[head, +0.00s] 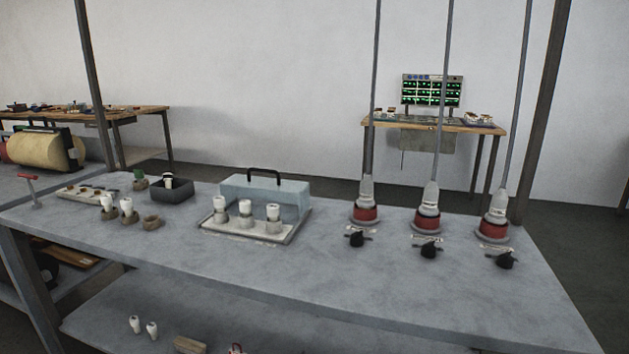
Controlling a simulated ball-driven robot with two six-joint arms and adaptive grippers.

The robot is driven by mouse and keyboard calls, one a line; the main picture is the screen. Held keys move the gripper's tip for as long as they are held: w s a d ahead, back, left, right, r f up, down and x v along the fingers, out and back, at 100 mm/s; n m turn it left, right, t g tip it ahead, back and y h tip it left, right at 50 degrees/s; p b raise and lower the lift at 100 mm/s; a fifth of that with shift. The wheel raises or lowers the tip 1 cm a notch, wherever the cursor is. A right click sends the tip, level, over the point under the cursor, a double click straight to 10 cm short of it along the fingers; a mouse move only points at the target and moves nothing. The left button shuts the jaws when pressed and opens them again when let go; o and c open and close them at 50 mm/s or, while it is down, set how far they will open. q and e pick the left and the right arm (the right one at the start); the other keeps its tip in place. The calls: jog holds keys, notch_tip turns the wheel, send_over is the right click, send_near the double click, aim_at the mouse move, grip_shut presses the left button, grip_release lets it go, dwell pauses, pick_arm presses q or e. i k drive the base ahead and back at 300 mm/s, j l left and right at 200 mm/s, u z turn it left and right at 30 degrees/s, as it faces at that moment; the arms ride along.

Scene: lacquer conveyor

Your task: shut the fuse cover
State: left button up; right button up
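The fuse cover (270,192) is a pale blue-grey box-like lid with a black handle (264,172) on top. It stands at the back of a light fuse base plate (240,230) in the middle of the grey table. Three white fuses (245,208) stand upright in round holders in a row on the plate. They are exposed in front of the cover, which is not over them. I cannot tell how the cover joins the plate. Neither of my grippers is in view.
On the table's right stand three red-based posts (428,213) with rods rising from them and black knobs (429,250) in front. Left are a dark box (171,190), loose holders with white fuses (127,206) and a red-handled lever (30,186). The table's front strip (300,275) is clear.

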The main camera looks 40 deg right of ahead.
aim_at(304, 200)
jog(key=z, duration=0.75)
jog(key=i+j, duration=0.15)
jog(key=j, duration=0.15)
jog(key=i+j+u, duration=0.1)
jog(key=j, duration=0.25)
jog(key=i+j, duration=0.15)
jog(key=j, duration=0.15)
jog(key=u, duration=0.05)
